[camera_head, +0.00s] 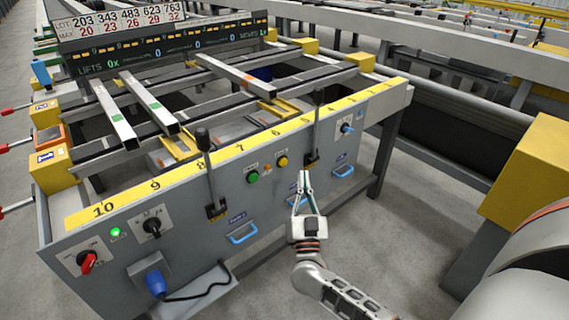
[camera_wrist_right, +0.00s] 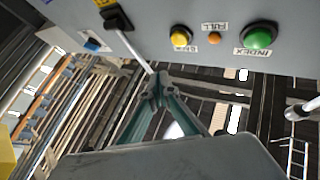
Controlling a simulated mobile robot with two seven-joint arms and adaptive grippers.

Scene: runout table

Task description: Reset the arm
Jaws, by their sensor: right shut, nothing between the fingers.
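My right gripper (camera_head: 304,175) is in front of the grey control panel (camera_head: 190,190), pointing up, with its fingertips together and nothing between them. In the head view it appears right of the green button (camera_head: 253,177) and just below the right lever's base (camera_head: 311,160). The wrist view shows the closed teal fingers of the right gripper (camera_wrist_right: 160,88). There the lever's thin rod (camera_wrist_right: 138,52) ends, in the picture, near the fingertips; I cannot tell whether they touch. My left gripper is not in view.
The panel also has a yellow button (camera_head: 282,161), blue handles (camera_head: 243,233), a left lever (camera_head: 207,170), a red knob (camera_head: 88,261) and a blue plug (camera_head: 155,283). Metal bars (camera_head: 113,115) lie across the table top. Floor is open below the gripper; a yellow block (camera_head: 530,180) stands at right.

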